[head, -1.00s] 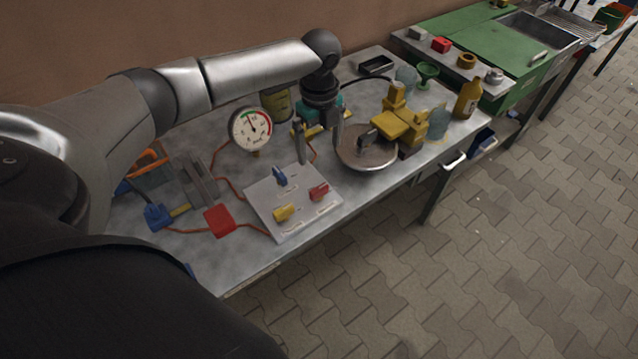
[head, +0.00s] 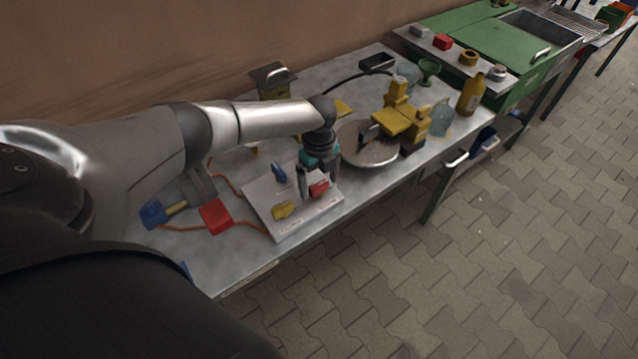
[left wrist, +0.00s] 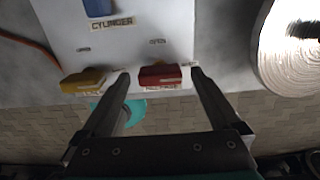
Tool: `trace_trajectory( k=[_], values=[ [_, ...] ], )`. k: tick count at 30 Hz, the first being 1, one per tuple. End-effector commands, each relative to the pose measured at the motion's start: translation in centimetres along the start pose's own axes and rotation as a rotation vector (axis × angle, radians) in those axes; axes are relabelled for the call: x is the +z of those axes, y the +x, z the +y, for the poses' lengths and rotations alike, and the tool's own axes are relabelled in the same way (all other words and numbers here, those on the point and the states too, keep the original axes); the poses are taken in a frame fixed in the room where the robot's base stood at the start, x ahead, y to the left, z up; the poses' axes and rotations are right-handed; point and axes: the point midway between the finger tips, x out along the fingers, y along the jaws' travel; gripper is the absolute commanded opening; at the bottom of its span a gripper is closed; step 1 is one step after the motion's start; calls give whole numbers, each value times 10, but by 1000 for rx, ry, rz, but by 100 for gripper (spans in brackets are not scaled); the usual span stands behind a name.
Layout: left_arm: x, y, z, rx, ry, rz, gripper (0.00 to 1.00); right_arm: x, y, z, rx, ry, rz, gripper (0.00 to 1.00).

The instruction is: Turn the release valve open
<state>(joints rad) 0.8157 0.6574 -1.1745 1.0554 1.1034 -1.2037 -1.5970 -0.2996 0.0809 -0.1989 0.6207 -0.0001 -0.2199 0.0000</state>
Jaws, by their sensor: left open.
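A pale valve panel (head: 285,222) lies near the table's front edge with a blue, a yellow and a red handle. The red handle (head: 319,189) is at the panel's right; in the left wrist view the red handle (left wrist: 160,75) sits above a blurred label that seems to read RELEASE. The yellow handle (head: 282,210) is to its left, the blue handle (head: 279,172) behind, by a CYLINDER label. My left gripper (head: 317,180) is open at the red handle, one finger on either side. I cannot tell whether they touch it. My right gripper is not in view.
A round metal plate (head: 368,145) with a yellow assembly (head: 398,120) stands just right of the gripper. A red box (head: 215,216) with orange hoses lies left of the panel. Bottles and a green funnel (head: 429,69) stand further back right.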

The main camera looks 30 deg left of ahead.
Motion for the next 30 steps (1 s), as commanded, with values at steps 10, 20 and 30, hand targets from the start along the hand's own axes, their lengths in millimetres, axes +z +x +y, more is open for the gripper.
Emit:
trace_trajectory(
  k=[10, 20, 30],
  values=[
    [0, 3, 0, 0, 0, 1, 96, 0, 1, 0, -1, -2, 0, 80],
    [0, 3, 0, 0, 0, 0, 59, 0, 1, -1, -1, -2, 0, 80],
    [0, 3, 0, 0, 0, 0, 21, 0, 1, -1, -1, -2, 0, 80]
  ],
)
